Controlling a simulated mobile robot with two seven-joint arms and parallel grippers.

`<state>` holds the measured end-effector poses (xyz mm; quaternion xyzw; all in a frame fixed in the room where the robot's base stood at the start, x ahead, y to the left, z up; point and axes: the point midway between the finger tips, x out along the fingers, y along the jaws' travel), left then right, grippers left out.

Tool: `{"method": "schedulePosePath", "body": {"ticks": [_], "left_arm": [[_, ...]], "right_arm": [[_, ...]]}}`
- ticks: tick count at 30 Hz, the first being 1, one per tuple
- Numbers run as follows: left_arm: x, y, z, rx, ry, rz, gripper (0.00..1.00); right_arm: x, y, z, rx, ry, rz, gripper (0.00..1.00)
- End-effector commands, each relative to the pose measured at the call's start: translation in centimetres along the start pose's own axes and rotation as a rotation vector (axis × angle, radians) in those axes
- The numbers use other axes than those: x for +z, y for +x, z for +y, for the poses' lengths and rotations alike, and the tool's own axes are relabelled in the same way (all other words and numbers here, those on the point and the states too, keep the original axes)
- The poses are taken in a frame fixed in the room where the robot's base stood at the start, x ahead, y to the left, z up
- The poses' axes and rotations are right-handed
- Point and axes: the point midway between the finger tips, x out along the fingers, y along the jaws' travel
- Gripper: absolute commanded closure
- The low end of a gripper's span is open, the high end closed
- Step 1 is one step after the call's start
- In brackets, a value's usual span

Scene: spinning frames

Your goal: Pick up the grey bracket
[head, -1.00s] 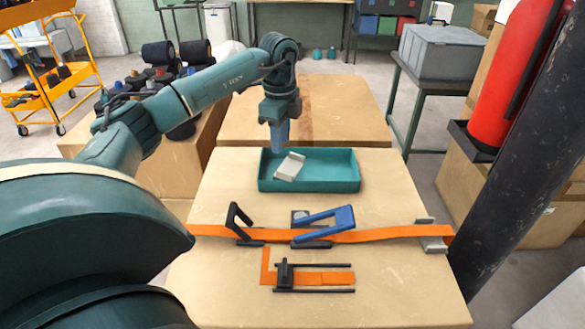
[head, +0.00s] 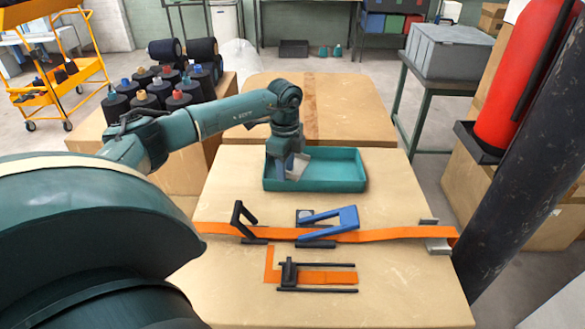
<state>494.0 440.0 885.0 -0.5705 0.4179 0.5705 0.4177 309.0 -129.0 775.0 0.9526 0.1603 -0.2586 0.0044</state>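A light grey bracket (head: 300,166) lies tilted in the left part of the teal tray (head: 335,184). My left gripper (head: 287,172) is lowered into the tray at the bracket. The gripper hides part of the bracket, and I cannot tell whether its fingers are open or shut on it. Another grey bracket-like piece (head: 438,244) sits at the right end of the orange strap (head: 385,235), well away from the gripper. My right gripper is not in view.
On the table in front of the tray stand a black lever (head: 240,222), a blue-handled lever (head: 335,218) and a black slotted fixture (head: 290,273). Dark spools (head: 160,92) stand at the left. A black post (head: 520,170) rises at the right.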

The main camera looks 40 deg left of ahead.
Motion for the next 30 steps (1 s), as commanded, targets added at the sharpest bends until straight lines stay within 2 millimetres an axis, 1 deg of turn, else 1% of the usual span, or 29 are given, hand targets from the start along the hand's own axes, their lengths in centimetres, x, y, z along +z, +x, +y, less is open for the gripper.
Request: {"method": "schedulePosePath", "body": {"ticks": [1, 12, 25, 28, 30], "left_arm": [[0.0, 0.0, 0.0, 0.000, 0.000, 0.000, 0.71], [0.0, -0.1, 0.0, 0.000, 0.000, 0.000, 1.00], [0.0, -0.2, 0.0, -0.001, -0.001, 0.000, 1.00], [0.0, -1.0, -0.1, -0.003, -0.001, 0.000, 1.00], [0.1, -2.1, -0.1, -0.006, -0.001, 0.001, 1.00]], "right_arm": [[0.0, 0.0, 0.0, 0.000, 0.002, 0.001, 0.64], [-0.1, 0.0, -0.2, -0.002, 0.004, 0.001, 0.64], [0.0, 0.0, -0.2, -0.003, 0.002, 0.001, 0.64], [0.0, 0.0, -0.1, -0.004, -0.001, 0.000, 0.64], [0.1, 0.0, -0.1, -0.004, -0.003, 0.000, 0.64]]}}
